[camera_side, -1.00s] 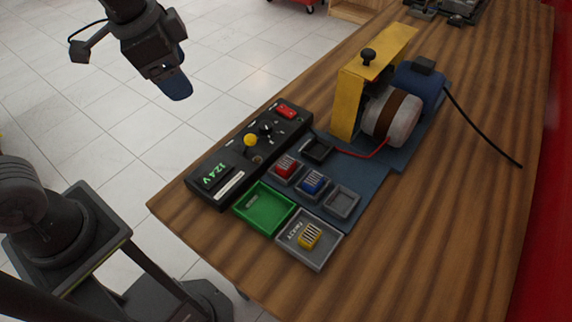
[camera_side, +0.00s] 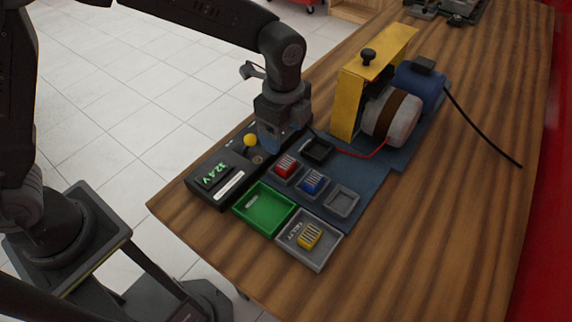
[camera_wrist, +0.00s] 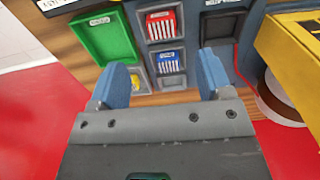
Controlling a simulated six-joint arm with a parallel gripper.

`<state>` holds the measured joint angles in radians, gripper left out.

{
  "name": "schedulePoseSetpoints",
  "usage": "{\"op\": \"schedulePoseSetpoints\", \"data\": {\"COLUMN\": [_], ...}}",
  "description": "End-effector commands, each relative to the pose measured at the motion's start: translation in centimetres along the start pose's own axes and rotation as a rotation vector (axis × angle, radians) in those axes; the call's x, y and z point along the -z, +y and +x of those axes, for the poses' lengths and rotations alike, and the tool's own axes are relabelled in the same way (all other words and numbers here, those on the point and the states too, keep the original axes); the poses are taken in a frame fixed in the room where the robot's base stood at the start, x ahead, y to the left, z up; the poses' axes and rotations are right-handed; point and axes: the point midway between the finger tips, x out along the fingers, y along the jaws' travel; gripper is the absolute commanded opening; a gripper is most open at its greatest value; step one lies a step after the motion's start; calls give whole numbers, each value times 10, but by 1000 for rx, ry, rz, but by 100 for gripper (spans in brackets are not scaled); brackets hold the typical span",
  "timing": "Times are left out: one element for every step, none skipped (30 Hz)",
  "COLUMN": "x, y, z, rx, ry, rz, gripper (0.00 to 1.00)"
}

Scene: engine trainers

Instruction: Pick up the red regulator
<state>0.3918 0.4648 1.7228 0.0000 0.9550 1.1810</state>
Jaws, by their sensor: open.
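The red regulator (camera_side: 286,167) is a small ribbed block sitting in a grey square socket on the blue base plate. It also shows in the wrist view (camera_wrist: 162,25), near the top centre, in its socket above the blue regulator (camera_wrist: 168,62). My gripper (camera_side: 272,140) hangs above the black control box, to the upper left of the red regulator in the side view. In the wrist view its two blue fingers (camera_wrist: 163,82) are spread wide, with nothing held between them. The fingertips are partly hard to make out in the side view.
A green tray (camera_side: 265,208) and a grey tray (camera_side: 322,262) holding a yellow regulator (camera_side: 309,236) lie in front. An empty grey socket (camera_side: 342,201) and a black socket (camera_side: 318,150) flank the regulators. The yellow frame (camera_side: 347,100) stands tall behind. The right table side is clear.

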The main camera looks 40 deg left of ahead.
Motion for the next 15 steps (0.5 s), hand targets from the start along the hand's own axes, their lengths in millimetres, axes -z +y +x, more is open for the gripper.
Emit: {"op": "schedulePoseSetpoints", "data": {"x": [0, 0, 0, 0, 0, 0, 0, 0, -1, -1, -1, -2, -2, -3, -4], "y": [0, 0, 0, 0, 0, 0, 0, 0, 0, 0, 0, 0, 0, 0, -1], "z": [10, 15, 20, 24, 26, 29, 30, 32, 34, 36, 39, 44, 48, 53, 60], "rx": [-3, -3, -2, -2, -2, -1, 0, 0, 0, -1, -2, -2, -2, -3, -3], "ry": [-1, -1, -1, -1, -1, -1, 0, 0, 0, 0, -1, -1, -1, -1, -1], "rz": [-1, -1, -1, -1, -2, -2, -2, -2, -2, -2, -2, -3, -3, -3, -3], "gripper": [72, 72, 72, 72, 72, 72, 72, 72, 72, 72, 72, 72, 72, 72, 72]}}
